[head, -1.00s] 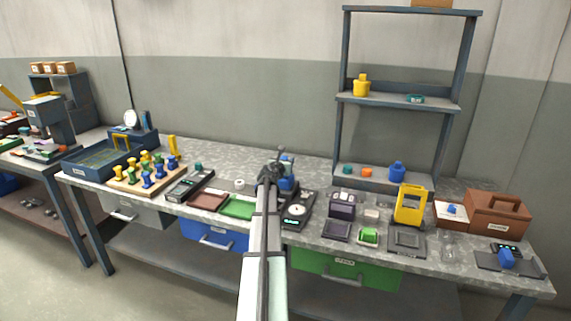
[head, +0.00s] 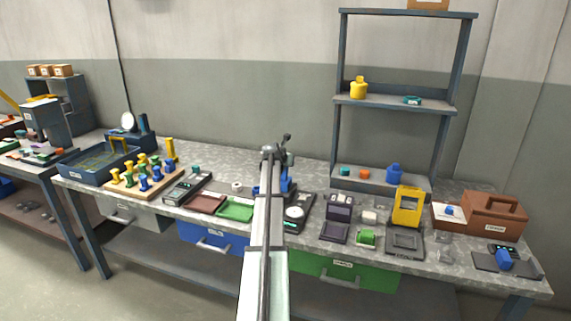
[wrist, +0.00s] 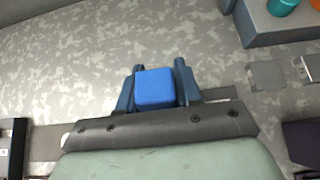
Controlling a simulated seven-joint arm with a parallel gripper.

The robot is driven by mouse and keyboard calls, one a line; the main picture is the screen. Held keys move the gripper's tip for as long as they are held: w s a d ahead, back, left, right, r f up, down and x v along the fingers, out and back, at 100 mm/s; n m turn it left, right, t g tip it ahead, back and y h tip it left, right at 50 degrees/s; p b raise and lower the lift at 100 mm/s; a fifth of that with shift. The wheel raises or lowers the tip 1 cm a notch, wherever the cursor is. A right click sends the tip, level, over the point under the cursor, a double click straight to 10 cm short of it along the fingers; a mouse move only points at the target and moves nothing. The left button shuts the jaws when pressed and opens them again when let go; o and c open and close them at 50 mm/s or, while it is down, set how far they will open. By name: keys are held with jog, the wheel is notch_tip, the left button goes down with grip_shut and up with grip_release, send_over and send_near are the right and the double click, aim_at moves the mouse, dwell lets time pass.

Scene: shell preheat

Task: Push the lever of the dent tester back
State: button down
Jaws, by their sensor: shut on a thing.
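In the wrist view my gripper (wrist: 156,85) is shut on a blue block-shaped piece (wrist: 155,88), with one finger on each side of it. In the head view my arm reaches to the middle of the bench. A blue upright part (head: 287,184) shows just right of the arm, and the arm hides some of it. It may belong to the dent tester, but its lever cannot be made out clearly. My fingertips are not clear in the head view.
A black device with a round white dial (head: 295,212) stands close right of my arm. A green tray (head: 235,209) lies to its left. A yellow frame (head: 407,207) and a brown case (head: 495,216) stand further right. A shelf (head: 395,102) rises behind.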

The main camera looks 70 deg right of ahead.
jog(key=shift+d+f+y, duration=0.35)
jog(key=shift+d+y, duration=0.2)
jog(key=shift+y, duration=0.25)
jog(key=c, duration=0.8)
grip_release()
jog(key=shift+c, duration=0.2)
jog(key=v, duration=1.3)
jog(key=shift+a+r, duration=0.2)
jog(key=shift+r, duration=0.15)
